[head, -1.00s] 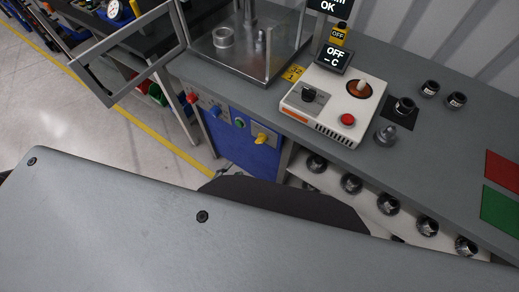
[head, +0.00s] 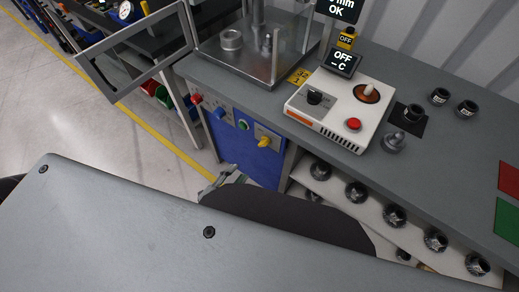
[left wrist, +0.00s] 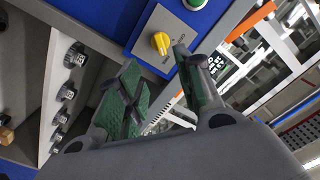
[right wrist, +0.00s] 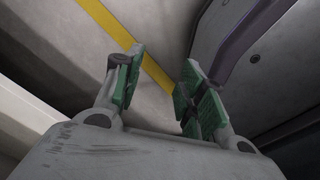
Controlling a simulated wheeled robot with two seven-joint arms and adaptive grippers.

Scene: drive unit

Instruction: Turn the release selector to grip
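A yellow selector knob (head: 264,141) sits on a grey plate on the blue front panel under the bench. It also shows in the left wrist view (left wrist: 160,43), on its plate (left wrist: 152,57) with markings too small to read. My left gripper (head: 226,180) shows only partly in the head view, below and left of the knob, mostly behind my own body. In the left wrist view my left gripper (left wrist: 163,85) is open and empty, its green-padded fingers apart, with the knob beyond the gap. My right gripper (right wrist: 166,85) is open and empty over the floor.
Blue (head: 220,112), green (head: 243,124) and red (head: 197,98) controls sit left of the knob. A white control box (head: 340,108) with a black knob and red button stands on the bench. A rack of several dark fittings (head: 357,192) lies to the right.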

